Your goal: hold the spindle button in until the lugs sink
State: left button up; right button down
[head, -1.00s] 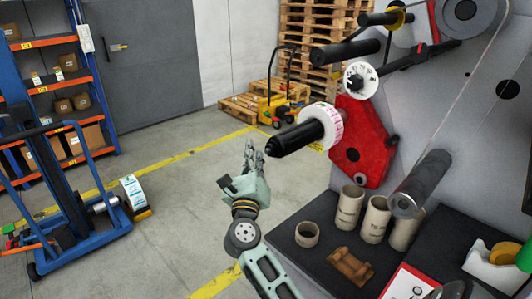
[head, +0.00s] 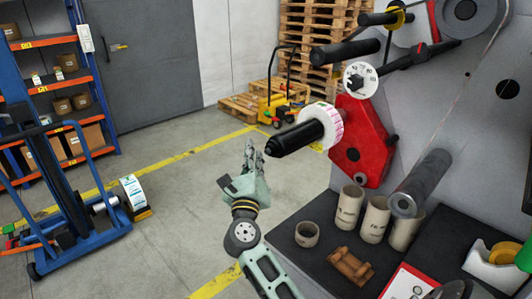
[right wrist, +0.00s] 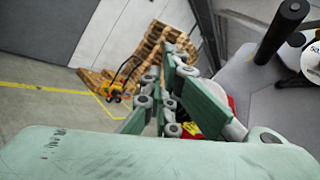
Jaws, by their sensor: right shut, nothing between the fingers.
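The black spindle (head: 294,138) sticks out toward the left from a red plate (head: 362,140) on the grey machine. A white and pink label roll (head: 326,124) sits around its inner part. The spindle's narrow tip (head: 270,149) faces my right gripper (head: 254,150), which is shut and empty just left of it. A small gap seems to show between fingertips and tip; I cannot tell if they touch in depth. The button and lugs are too small to make out. In the right wrist view the green fingers (right wrist: 172,60) show, but the spindle tip is not clear. My left gripper is not in view.

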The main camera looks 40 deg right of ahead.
jog(key=shift+d, duration=0.1)
jog(key=shift+d, duration=0.35)
jog(key=shift+d, duration=0.45)
dwell(0.7)
jog(key=shift+a, duration=0.1)
dwell(1.8)
jog(key=shift+a, duration=0.8)
jog(key=a, duration=0.5)
jog(key=shift+s, duration=0.2)
jog(key=shift+f, duration=0.1)
